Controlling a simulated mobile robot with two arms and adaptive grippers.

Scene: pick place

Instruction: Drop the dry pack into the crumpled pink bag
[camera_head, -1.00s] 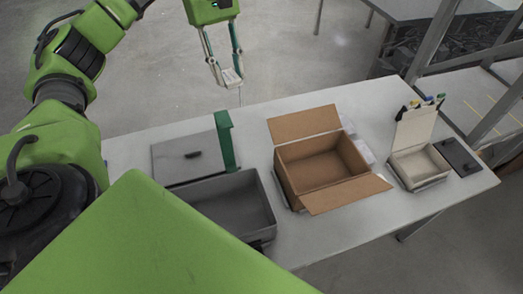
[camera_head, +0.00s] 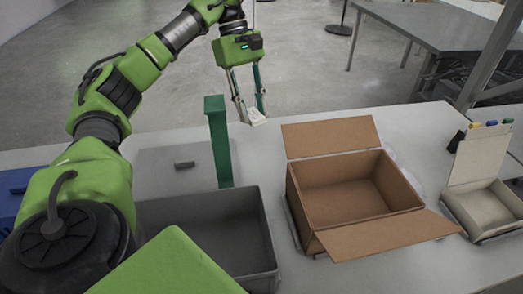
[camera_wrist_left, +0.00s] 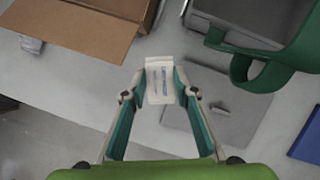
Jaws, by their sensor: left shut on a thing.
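My left gripper (camera_head: 250,104) is shut on the dry pack (camera_head: 257,117), a small flat white packet with blue print. In the left wrist view the pack (camera_wrist_left: 160,80) sits between the tips of the left gripper (camera_wrist_left: 160,96). They are in the air near the table's far edge, between the green post and the cardboard box. No clearly pink bag shows. A pale, crumpled thing (camera_wrist_left: 31,45) lies beside the cardboard box in the left wrist view; I cannot tell if it is the bag. My right gripper is not in view.
The open cardboard box (camera_head: 345,192) stands mid-table, flaps spread. Left of it are a grey bin (camera_head: 262,250) and an upright green post (camera_head: 218,150). A small open white box (camera_head: 480,165) stands at the right. Table (camera_head: 440,268) is bare in front of the cardboard box.

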